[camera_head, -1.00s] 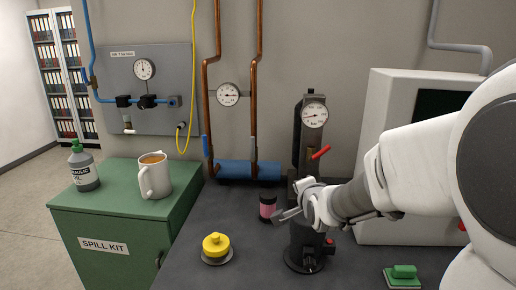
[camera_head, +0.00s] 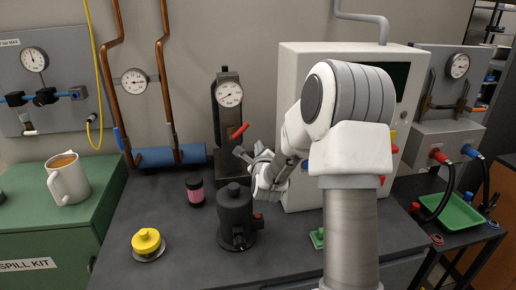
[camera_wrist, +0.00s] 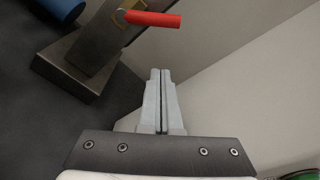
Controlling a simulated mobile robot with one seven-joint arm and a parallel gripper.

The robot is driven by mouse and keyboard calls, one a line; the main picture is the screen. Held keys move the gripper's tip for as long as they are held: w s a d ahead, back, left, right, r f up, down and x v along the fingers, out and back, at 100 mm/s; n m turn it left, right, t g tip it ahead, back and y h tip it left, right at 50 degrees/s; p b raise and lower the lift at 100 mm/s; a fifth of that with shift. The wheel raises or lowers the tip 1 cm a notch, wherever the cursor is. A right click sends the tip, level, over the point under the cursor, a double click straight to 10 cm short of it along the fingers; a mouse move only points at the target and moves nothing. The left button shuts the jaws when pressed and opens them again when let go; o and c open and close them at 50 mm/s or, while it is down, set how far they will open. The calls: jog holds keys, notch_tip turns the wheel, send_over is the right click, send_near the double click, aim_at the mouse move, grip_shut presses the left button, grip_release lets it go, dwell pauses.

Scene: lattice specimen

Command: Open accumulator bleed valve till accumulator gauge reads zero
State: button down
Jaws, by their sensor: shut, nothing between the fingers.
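A red lever (camera_head: 239,131) sticks out from a dark upright column (camera_head: 228,110) topped by a round white gauge (camera_head: 229,94). The lever also shows in the wrist view (camera_wrist: 152,19), beyond my fingertips. My gripper (camera_head: 240,153) is just below the lever in the head view. In the wrist view my gripper (camera_wrist: 160,72) has both fingers together, empty, apart from the lever. Another gauge (camera_head: 134,82) is between copper pipes above a blue cylinder (camera_head: 170,156). I cannot tell from labels which gauge or valve is the accumulator's.
A black cylindrical unit (camera_head: 235,215) stands in front of the column. A pink-banded jar (camera_head: 195,191) and a yellow knob (camera_head: 146,241) are to its left. A white cabinet (camera_head: 300,95) is close behind my arm. A mug (camera_head: 68,180) stands on the green cabinet (camera_head: 45,238).

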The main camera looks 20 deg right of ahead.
aim_at(240, 131)
jog(key=w, duration=0.1)
jog(key=w+a+r+p, duration=0.1)
jog(key=w, duration=0.1)
jog(key=w+r+p, duration=0.1)
jog(key=w, duration=0.1)
jog(key=shift+a+r, duration=0.1)
jog(key=shift+a, duration=0.05)
jog(key=shift+w+a+r+n+b, duration=0.1)
jog(key=shift+a+r+n+b, duration=0.25)
jog(key=shift+n+b, duration=0.95)
jog(key=a+n+b, duration=0.1)
jog(key=b, duration=0.2)
jog(key=r+n+b, duration=0.1)
jog(key=n+b, duration=0.1)
jog(key=b, duration=0.1)
jog(key=a+r+n+b, duration=0.1)
jog(key=b, duration=0.2)
jog(key=shift+w+a+n+t+h, duration=0.3)
jog(key=shift+n+t+h, duration=0.1)
jog(key=shift+a+r+b, duration=0.1)
jog(key=shift+r+b, duration=0.1)
jog(key=shift+b, duration=0.15)
